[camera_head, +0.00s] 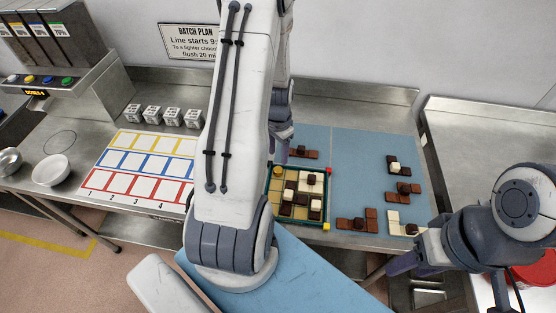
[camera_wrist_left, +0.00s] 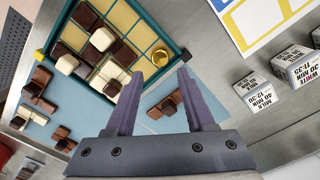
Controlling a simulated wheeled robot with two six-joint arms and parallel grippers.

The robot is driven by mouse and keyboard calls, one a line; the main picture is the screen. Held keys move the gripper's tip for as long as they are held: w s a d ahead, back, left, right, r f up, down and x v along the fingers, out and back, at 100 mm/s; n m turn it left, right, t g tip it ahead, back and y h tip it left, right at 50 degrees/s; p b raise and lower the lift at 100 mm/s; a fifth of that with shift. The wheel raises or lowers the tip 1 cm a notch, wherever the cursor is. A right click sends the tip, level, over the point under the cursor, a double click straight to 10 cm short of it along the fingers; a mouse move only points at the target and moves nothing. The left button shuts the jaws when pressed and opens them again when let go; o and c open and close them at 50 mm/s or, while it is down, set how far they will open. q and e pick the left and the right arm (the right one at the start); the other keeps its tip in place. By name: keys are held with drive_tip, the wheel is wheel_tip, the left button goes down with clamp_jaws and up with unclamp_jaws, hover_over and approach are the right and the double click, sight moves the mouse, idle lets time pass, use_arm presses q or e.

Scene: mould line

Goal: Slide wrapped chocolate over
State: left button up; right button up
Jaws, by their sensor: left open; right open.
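The gold-wrapped chocolate (camera_head: 278,171) is round and sits at one corner of a green-framed tray (camera_head: 328,200) of dark and light squares. It also shows in the left wrist view (camera_wrist_left: 159,58), just beyond the tips of my left gripper (camera_wrist_left: 160,78). That gripper is open with nothing between its fingers, and in the head view (camera_head: 281,150) it is partly hidden behind my arm. Several chocolate cubes stand on other squares of the tray (camera_wrist_left: 98,70). My right gripper (camera_head: 415,272) is open and empty at the lower right, apart from the tray.
Several chocolate pieces, one being a brown bar (camera_head: 357,222), lie on the blue mat (camera_head: 350,165) right of the tray.

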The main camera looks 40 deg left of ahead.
sight(278, 169)
use_arm(q)
drive_tip(key=shift+f+p, duration=0.8)
drive_tip(key=shift+f, duration=2.75)
clamp_jaws()
drive_tip(key=shift+s, duration=0.1)
